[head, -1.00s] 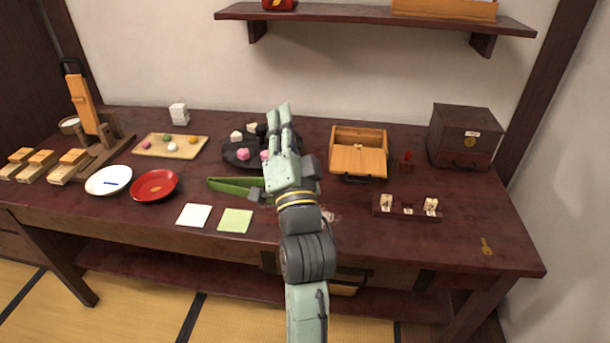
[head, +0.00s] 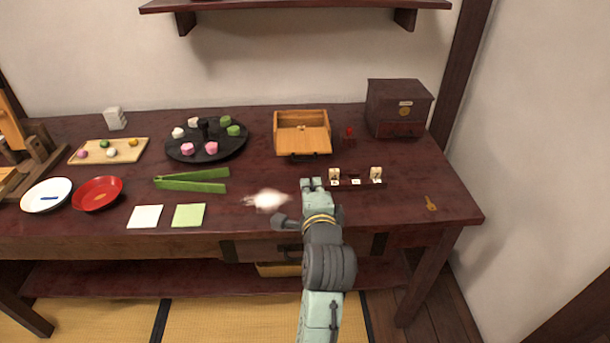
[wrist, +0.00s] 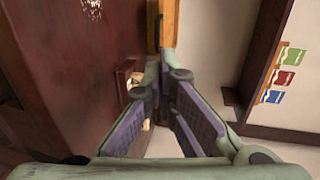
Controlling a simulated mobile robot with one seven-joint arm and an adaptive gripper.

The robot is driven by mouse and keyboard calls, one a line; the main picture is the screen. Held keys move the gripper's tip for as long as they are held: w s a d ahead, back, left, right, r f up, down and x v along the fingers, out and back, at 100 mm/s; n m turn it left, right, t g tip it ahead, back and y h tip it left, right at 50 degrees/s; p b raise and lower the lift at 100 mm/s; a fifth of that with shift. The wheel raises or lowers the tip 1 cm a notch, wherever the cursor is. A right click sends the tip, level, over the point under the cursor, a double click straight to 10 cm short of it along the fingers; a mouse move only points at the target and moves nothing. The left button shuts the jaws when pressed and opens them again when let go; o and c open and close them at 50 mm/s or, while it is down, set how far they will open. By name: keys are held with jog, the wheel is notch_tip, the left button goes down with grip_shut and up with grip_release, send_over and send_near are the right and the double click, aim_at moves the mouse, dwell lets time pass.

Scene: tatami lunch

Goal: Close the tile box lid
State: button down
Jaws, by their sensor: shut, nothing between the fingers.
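The tile box (head: 321,139) is a light wooden box at the back middle-right of the table in the head view. A flat wooden panel lies across its front part, its back part looks open, and a dark handle (head: 303,157) is at the front. I cannot tell exactly how the lid sits. My gripper (head: 312,184) is shut and empty, in front of the box and left of the tile rack. In the wrist view, an edge of the box (wrist: 169,25) and its handle (wrist: 158,33) show beyond the fingertips (wrist: 166,68), apart from them.
A dark rack (head: 346,184) with white tiles is just right of my gripper. A dark cabinet (head: 400,105) and a small red item (head: 349,138) stand right of the box. A black round tray (head: 232,147) with sweets and green tongs (head: 192,181) lie left. A key (head: 431,203) lies right.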

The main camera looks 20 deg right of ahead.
jog(key=shift+w+f+b, duration=0.25)
jog(key=shift+f+b, duration=0.1)
jog(key=shift+b, duration=0.3)
jog(key=p, duration=0.3)
send_near(304, 143)
jog(key=shift+s+a+f, duration=0.2)
jog(key=shift+s+f, duration=0.05)
jog(key=shift+s, duration=0.3)
jog(key=shift+s+a+f, duration=0.2)
jog(key=shift+s+a, duration=0.05)
jog(key=shift+s, duration=0.3)
jog(key=shift+x, duration=0.8)
jog(key=x, duration=0.3)
jog(key=r+x, duration=0.1)
jog(key=x, duration=0.3)
jog(key=r+p+x, duration=0.1)
jog(key=x, duration=0.2)
jog(key=shift+w+d+r, duration=0.1)
jog(key=shift+w+d, duration=0.15)
jog(key=shift+w, duration=0.15)
jog(key=shift+r, duration=0.15)
jog(key=shift+r, duration=0.1)
